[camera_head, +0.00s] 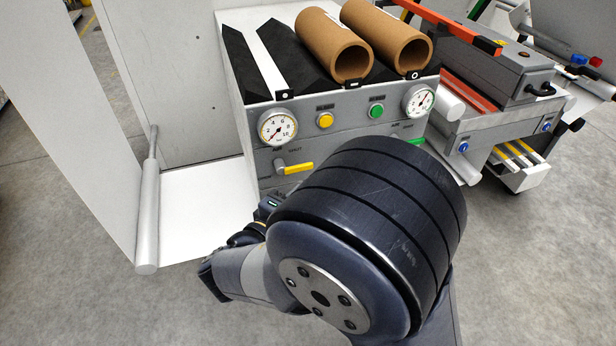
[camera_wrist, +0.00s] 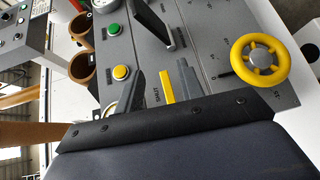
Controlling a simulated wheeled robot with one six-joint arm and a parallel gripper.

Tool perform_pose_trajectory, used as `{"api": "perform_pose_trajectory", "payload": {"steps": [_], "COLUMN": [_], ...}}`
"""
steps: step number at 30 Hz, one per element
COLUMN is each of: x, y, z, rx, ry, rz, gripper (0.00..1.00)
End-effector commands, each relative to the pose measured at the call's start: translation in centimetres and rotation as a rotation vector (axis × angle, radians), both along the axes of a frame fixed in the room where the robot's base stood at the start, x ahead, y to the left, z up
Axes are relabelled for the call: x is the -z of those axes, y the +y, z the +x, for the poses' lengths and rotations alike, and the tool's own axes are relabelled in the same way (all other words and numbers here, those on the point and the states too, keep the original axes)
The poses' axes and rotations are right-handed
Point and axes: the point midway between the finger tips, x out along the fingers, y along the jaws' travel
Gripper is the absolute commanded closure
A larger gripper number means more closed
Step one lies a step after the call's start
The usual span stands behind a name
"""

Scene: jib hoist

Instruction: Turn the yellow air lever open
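The yellow air lever (camera_head: 295,168) sits on the grey front panel, below the left gauge and yellow button. In the head view its handle lies nearly level, pointing right from its pivot. In the wrist view the yellow lever (camera_wrist: 167,88) appears beside the word SHUT. My gripper (camera_wrist: 160,82) appears open, with a dark finger to the left of the lever and a grey finger to its right. I cannot tell whether either finger touches it. In the head view my wrist hides the fingers and the lower panel.
A yellow handwheel (camera_wrist: 260,62) and a black handle-like part (camera_wrist: 165,25) stand out from the panel. A yellow button (camera_head: 325,121) and green button (camera_head: 376,111) sit between two gauges. Cardboard tubes (camera_head: 335,45) lie on top. A grey post (camera_head: 149,200) stands at left.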

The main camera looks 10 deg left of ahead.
Motion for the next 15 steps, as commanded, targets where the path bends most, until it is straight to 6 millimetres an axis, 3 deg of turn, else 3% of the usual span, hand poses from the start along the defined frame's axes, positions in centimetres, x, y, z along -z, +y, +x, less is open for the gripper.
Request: {"api": "perform_pose_trajectory", "payload": {"steps": [1,3,6,11,15], "x": [1.0,1.0,0.9,0.8,0.9], "y": [1.9,3.6,4.8,4.6,4.0], "z": [-0.6,-1.1,-1.5,-0.2,2.1], "rx": [-0.049,-0.093,-0.126,-0.128,-0.125], "ry": [-0.040,-0.086,-0.118,-0.123,-0.123], "rz": [0.002,0.012,0.020,0.024,0.022], "gripper": [0.64,0.64,0.64,0.64,0.64]}}
